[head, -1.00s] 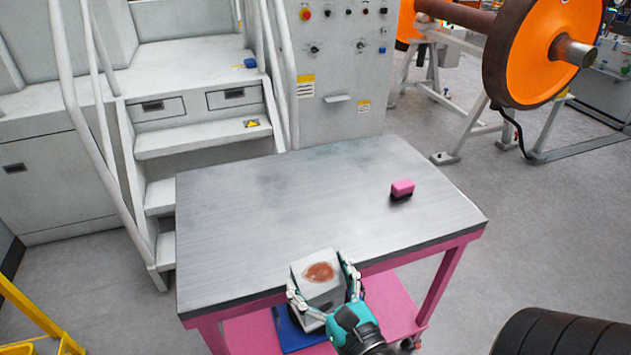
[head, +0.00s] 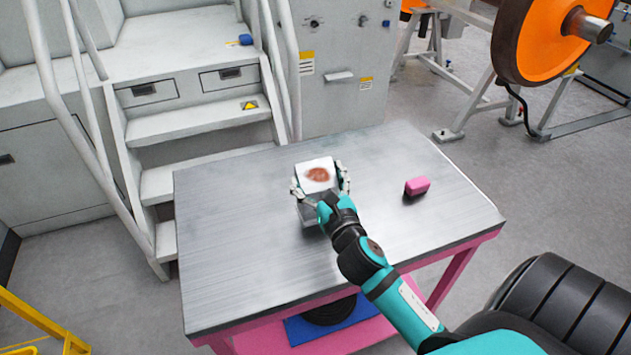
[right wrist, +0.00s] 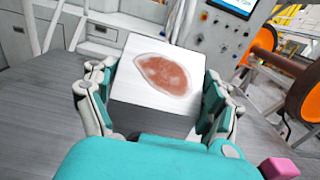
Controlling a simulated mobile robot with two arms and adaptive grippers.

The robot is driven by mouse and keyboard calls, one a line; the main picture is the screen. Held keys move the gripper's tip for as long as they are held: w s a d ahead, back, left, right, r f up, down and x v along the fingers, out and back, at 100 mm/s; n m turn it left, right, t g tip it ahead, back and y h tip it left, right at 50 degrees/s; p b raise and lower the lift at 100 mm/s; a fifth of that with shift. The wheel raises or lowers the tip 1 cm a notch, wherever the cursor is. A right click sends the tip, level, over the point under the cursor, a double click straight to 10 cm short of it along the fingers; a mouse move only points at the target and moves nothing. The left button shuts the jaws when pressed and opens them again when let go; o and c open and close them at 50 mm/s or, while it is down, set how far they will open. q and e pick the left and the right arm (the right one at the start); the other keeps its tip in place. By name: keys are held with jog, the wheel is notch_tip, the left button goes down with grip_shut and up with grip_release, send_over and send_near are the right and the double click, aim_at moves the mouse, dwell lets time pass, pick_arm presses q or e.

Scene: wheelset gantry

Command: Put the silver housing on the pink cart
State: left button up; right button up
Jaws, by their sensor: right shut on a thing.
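The silver housing (head: 316,173) is a box with a reddish-brown patch on its top face. It also shows in the right wrist view (right wrist: 127,85). My right gripper (head: 321,188) is shut on the housing, with its fingers on both sides. The housing is over the middle of the metal top of the pink cart (head: 235,245). I cannot tell whether its underside touches the top. My left gripper is not in view.
A pink and black block (head: 417,186) lies on the cart top to the right. The left and front of the top are clear. A blue item with a black round thing (head: 327,312) is on the lower shelf. Grey steps (head: 200,120) and an orange wheel (head: 550,45) stand behind.

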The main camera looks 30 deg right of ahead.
aim_at(315, 186)
jog(key=shift+x, duration=0.85)
notch_tip(315, 186, down, 3)
jog(key=shift+d+f, duration=0.1)
jog(key=shift+f, duration=0.2)
jog(key=shift+f+b, duration=0.2)
jog(key=shift+b, duration=0.15)
jog(key=o, duration=1.5)
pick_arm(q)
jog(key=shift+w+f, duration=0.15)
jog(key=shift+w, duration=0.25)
pick_arm(e)
jog(key=shift+o, duration=0.2)
jog(key=shift+r, duration=0.2)
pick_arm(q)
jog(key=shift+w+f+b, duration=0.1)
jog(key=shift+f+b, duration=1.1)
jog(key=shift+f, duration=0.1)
pick_arm(e)
jog(key=v, duration=1.2)
